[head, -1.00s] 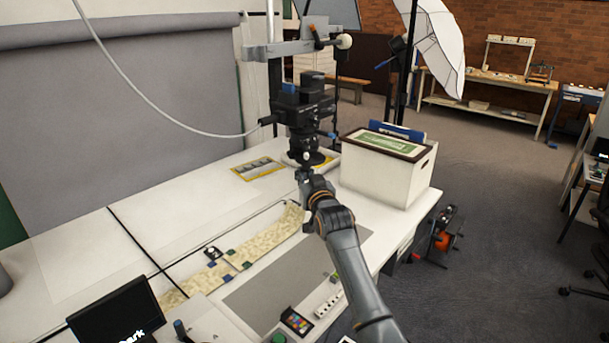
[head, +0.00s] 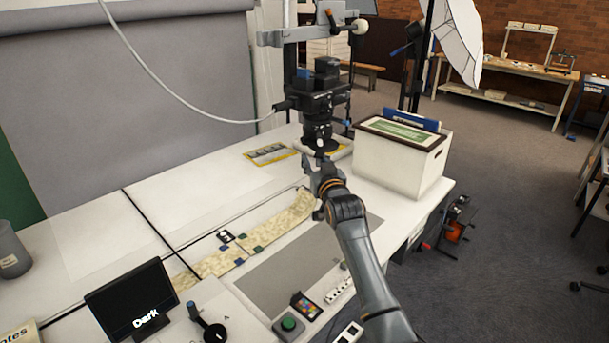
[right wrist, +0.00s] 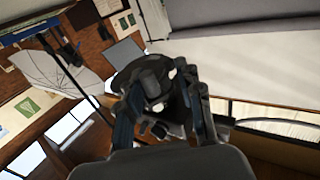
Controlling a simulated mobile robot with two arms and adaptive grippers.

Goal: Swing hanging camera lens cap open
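The black camera (head: 315,97) hangs from a grey column arm over the white table, its lens (head: 317,130) pointing down. A dark round cap (head: 328,148) shows at the lens's lower end; my gripper partly hides it. My right gripper (head: 321,158) reaches up from below, right at the lens end. In the right wrist view its two fingers (right wrist: 163,95) stand apart, with a dark round part of the camera or cap (right wrist: 153,78) beyond and between them. I cannot tell whether they touch it. My left gripper is out of view.
A white box (head: 400,165) with a framed green print stands right of the camera. A long map strip (head: 215,262) and a grey mat (head: 275,285) lie on the table. A small monitor (head: 130,298) reading "Dark" and a green button (head: 288,322) are in front.

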